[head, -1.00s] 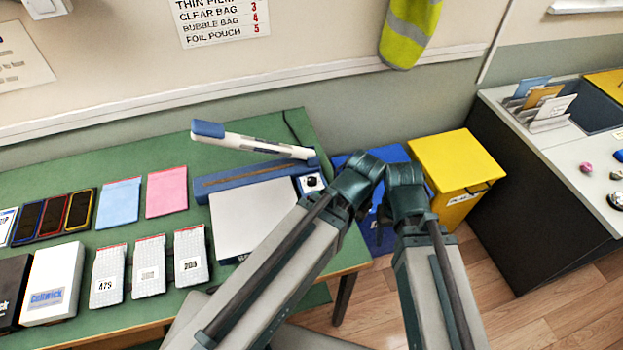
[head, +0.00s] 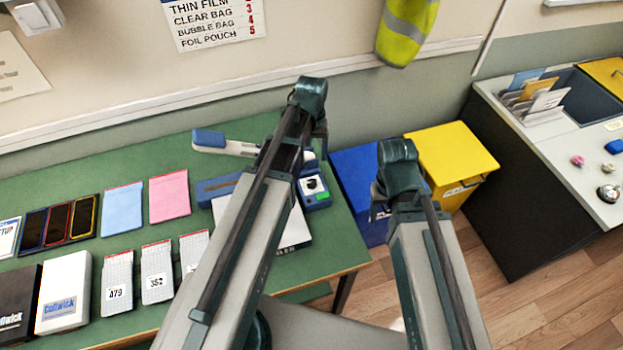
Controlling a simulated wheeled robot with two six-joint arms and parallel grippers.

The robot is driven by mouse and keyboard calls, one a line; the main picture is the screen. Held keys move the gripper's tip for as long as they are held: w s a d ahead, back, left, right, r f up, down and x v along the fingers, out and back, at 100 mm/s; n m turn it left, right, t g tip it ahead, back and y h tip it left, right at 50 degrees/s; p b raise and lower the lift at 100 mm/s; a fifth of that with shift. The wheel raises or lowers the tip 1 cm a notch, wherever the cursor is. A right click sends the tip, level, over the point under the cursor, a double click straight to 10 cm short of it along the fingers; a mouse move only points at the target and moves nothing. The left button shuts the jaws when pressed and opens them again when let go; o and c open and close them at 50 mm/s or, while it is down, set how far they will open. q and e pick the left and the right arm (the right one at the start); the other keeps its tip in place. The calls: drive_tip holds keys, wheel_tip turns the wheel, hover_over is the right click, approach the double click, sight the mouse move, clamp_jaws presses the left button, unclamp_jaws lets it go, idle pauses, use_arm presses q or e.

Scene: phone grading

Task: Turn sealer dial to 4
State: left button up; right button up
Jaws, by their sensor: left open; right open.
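The sealer is a blue bar unit (head: 217,187) on the green table, with its white and blue lever arm (head: 225,144) raised. Its dial (head: 312,185) is a dark knob on a white panel at the right end, with a green patch beside it. The dial's setting is too small to read. My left arm crosses in front of the sealer and hides its middle. My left gripper (head: 320,142) is open, above and behind the dial and apart from it. My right gripper (head: 378,205) is open and empty, right of the table, in front of the blue bin.
A wall chart (head: 213,22) lists bag types with numbers. Phones, a blue pouch (head: 122,209), a pink pouch (head: 169,196), grey pouches and boxes lie on the table's left. A blue bin (head: 360,170) and yellow bin (head: 455,150) stand right of the table.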

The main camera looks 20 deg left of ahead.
sight(312, 182)
use_arm(q)
wheel_tip(312, 182, down, 13)
drive_tip(key=b, duration=1.2)
drive_tip(key=shift+f+b, duration=0.1)
drive_tip(key=shift+b, duration=0.25)
drive_tip(key=shift+c, duration=0.4)
clamp_jaws()
